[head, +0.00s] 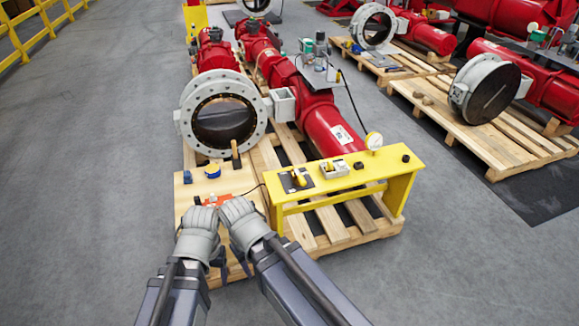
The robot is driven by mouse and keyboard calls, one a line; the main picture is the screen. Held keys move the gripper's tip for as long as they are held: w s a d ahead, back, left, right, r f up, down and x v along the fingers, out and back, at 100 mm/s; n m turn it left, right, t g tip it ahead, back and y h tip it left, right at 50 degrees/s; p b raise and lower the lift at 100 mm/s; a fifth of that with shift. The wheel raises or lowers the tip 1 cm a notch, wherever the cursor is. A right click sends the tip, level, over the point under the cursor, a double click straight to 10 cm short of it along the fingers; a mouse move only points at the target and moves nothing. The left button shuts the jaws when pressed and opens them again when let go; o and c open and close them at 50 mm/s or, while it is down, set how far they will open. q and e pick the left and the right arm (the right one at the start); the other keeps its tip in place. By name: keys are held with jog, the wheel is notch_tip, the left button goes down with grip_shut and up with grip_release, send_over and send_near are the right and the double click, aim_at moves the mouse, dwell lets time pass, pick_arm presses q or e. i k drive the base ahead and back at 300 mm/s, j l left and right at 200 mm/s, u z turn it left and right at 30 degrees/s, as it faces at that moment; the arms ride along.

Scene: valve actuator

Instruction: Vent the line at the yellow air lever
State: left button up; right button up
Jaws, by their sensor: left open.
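A yellow bench-like stand (310,198) stands on the pallet in front of the red actuator (318,122). On its top, a small yellow lever (299,178) sits on a black plate near the left end. Beside it is a white box (335,169) with a yellow part on it. I cannot tell for sure which of these is the air lever. My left gripper (200,212) is open, left of the stand over the near pallet edge. My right gripper (236,207) is close beside it; its jaws are hidden. Both are apart from the lever.
An orange item (217,199) and a blue-and-yellow item (212,171) lie on the board beyond my grippers. A round gauge (374,141) rises at the stand's back. A large flanged valve (222,115) stands behind. Grey floor (110,150) is clear at left.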

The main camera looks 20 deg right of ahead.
aim_at(300, 177)
jog(key=i+l+z, duration=0.1)
jog(key=z, duration=1.55)
jog(key=i, duration=0.4)
jog(key=j, duration=0.05)
